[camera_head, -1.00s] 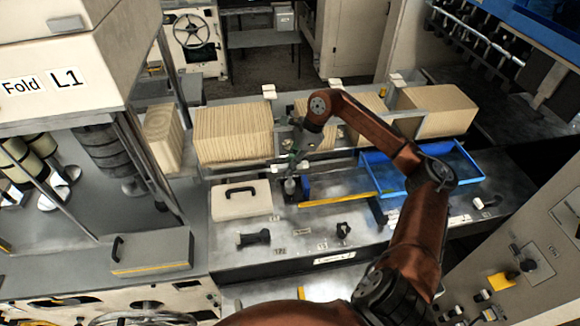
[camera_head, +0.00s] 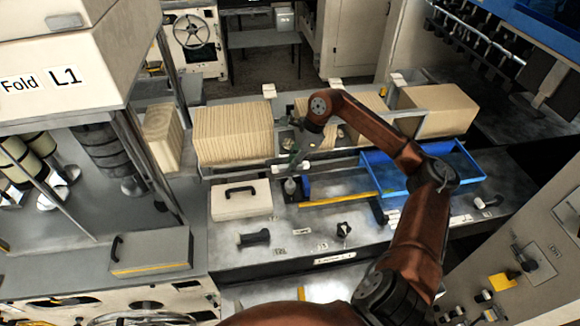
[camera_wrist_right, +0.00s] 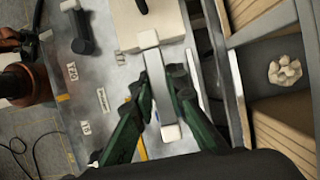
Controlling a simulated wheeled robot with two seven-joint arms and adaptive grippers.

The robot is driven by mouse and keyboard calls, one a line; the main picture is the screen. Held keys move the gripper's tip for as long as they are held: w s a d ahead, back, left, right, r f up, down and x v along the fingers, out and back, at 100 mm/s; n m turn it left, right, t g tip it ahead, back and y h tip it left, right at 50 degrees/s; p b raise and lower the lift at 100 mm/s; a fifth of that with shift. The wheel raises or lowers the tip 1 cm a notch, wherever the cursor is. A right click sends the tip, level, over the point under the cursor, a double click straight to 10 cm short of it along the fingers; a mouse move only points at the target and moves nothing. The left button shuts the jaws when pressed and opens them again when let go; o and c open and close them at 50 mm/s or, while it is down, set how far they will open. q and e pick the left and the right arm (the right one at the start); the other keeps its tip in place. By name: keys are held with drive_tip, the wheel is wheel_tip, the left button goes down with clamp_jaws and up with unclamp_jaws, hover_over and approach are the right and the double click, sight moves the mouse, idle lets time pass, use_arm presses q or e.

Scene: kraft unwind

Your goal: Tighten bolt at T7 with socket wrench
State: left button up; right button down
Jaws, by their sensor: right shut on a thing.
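My right gripper (camera_head: 292,162) is over the bench, beside the low rail in front of the card stacks. In the right wrist view its two green fingers (camera_wrist_right: 161,98) close on the sides of a grey bar (camera_wrist_right: 157,78) with pale blocks at both ends. This bar also shows as a pale strip below the gripper in the head view (camera_head: 281,169). I cannot tell for sure whether it is the socket wrench. A black-handled tool (camera_head: 254,238) lies at the bench's front left. No T7 label or bolt can be made out. My left gripper is not in view.
A cream case with black handle (camera_head: 241,199) stands left of the gripper. A small black fitting (camera_head: 343,230) is on the front bench. A blue tray (camera_head: 471,163) lies right, behind my arm. Brown card stacks (camera_head: 235,134) line the back.

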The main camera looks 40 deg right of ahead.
drive_tip(key=shift+f+b, duration=0.6)
drive_tip(key=shift+b, duration=0.3)
idle(1.5)
drive_tip(key=shift+f+m+b, duration=0.15)
drive_tip(key=shift+m+b, duration=0.25)
drive_tip(key=shift+m, duration=0.3)
drive_tip(key=shift+m+t, duration=0.4)
drive_tip(key=shift+w, duration=0.1)
drive_tip(key=shift+m+h+b, duration=0.5)
drive_tip(key=shift+m, duration=0.3)
drive_tip(key=shift+m+t, duration=0.3)
drive_tip(key=shift+m, duration=0.1)
